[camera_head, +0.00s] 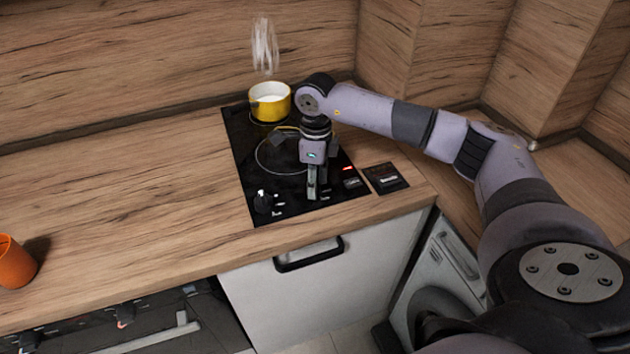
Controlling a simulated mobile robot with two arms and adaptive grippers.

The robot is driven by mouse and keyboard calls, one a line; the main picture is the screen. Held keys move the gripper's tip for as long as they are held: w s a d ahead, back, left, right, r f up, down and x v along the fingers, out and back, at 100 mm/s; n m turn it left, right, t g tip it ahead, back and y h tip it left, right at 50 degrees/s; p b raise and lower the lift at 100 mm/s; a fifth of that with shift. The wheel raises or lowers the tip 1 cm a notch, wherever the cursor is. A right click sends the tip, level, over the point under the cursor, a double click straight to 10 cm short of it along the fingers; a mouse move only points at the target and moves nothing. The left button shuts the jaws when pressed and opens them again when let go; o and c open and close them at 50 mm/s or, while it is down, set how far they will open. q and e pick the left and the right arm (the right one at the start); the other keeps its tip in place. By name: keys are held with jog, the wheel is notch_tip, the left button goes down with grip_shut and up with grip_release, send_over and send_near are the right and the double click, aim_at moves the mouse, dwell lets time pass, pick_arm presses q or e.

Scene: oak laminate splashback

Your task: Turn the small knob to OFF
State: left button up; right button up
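The black cooktop (240,140) is set into the wooden counter. One dark knob (263,202) with pale marks beside it shows at its front left corner. My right gripper (313,193) points down over the front right part of the cooktop, to the right of that knob and apart from it. Its fingers look like one narrow strip, so their opening cannot be told. Any knob at or behind the fingertips is hidden. A red light (348,168) glows just right of the gripper. My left gripper is not in view.
A yellow pot (270,106) with white contents steams on the rear burner, close to my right arm. A small black item (386,178) lies right of the cooktop. An orange cup (14,263) stands far left.

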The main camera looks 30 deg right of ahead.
jog(key=shift+o, duration=0.7)
jog(key=shift+f, duration=0.1)
notch_tip(320, 180, up, 12)
jog(key=shift+w+d, duration=0.15)
jog(key=shift+d, duration=0.05)
dwell(0.3)
